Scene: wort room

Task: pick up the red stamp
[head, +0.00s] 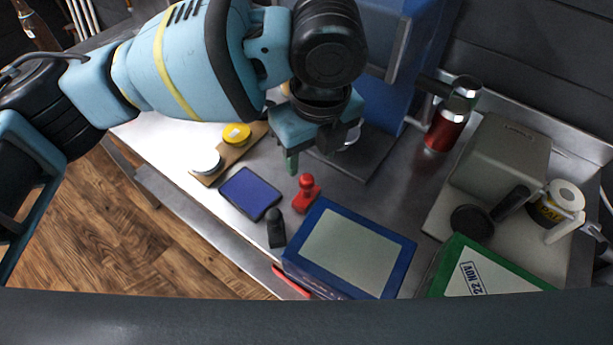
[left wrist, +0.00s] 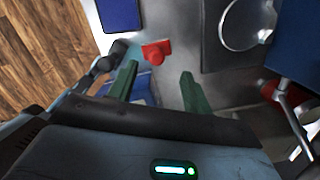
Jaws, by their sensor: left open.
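The red stamp (head: 306,194) stands on the steel bench between the ink pad and the blue box. My left gripper (head: 320,150) is open, above the bench and behind the stamp in the head view. In the left wrist view the red stamp (left wrist: 156,52) shows just beyond the fingertips, between the two green fingers (left wrist: 158,72) and nearer the left one. Nothing is between the fingers' tips, and I see no contact with the stamp. My right gripper is not in view.
A black stamp (head: 276,229) and a purple ink pad (head: 251,193) are close to the red stamp. A blue box (head: 392,285) with a pale top lies at its right. A board (head: 258,133) holds yellow and white round pieces. A red cylinder (head: 444,132) stands farther right.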

